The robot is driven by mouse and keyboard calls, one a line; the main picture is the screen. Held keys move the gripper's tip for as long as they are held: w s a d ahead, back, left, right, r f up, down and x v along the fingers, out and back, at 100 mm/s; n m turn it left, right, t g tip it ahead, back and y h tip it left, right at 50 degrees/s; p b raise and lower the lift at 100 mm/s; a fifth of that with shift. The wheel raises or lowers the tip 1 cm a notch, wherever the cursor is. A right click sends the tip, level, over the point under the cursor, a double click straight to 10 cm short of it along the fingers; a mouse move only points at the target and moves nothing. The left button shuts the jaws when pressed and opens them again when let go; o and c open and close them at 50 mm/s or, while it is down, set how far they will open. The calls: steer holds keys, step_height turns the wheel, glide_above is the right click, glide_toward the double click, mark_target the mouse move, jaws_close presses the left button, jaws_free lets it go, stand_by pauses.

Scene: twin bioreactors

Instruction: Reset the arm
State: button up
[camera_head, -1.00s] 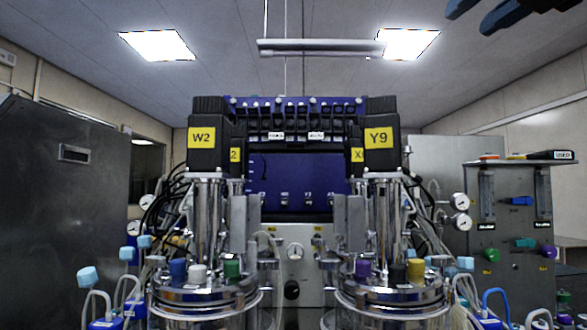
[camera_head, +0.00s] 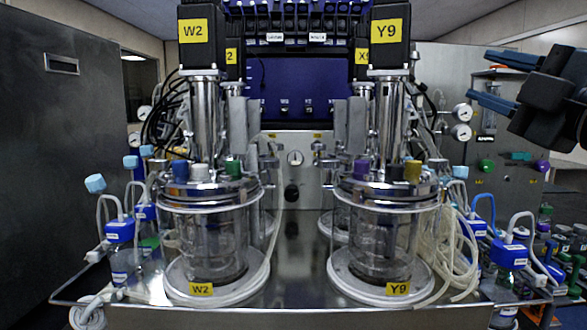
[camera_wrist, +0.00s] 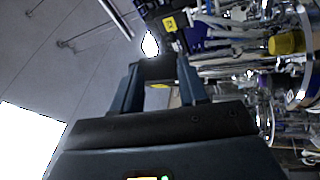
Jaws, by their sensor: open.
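My gripper (camera_head: 479,73) is at the upper right of the head view, in front of the grey cabinet on that side. Its two blue fingers point left and stand apart, with nothing between them. In the wrist view my gripper (camera_wrist: 158,82) is also open and empty. The wrist picture is turned sideways, with ceiling at left and bioreactor equipment at right. The rest of my arm runs out of the head view at the right edge.
Two glass bioreactors, W2 (camera_head: 209,240) and Y9 (camera_head: 383,238), stand on a steel bench (camera_head: 290,285). Blue-capped bottles (camera_head: 507,254) and tubing flank them. A dark cabinet (camera_head: 62,150) fills the left. The space between the vessels at the front is clear.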

steer(key=s+a+f+m+g+h, duration=0.15)
steer(key=s+f+m, duration=0.3)
steer(key=f, duration=0.65)
steer(key=s+a+f+m+h, duration=0.1)
steer(key=s+f+m+h, duration=0.2)
steer(key=f+m, duration=0.55)
steer(key=s+a+f+m+h, duration=0.1)
steer(key=s+f+m+h, duration=0.2)
steer(key=f, duration=1)
steer(key=s+f+m+g, duration=0.1)
steer(key=s+f, duration=0.2)
steer(key=s, duration=0.7)
steer(key=s+f+m+g+y, duration=0.1)
steer(key=s+f, duration=0.3)
steer(key=s, duration=0.7)
steer(key=s+f+m+g, duration=0.1)
steer(key=s+f, duration=0.3)
steer(key=s, duration=0.6)
steer(key=shift+s+a+g, duration=0.2)
steer(key=shift+g, duration=0.55)
steer(key=shift+y, duration=0.25)
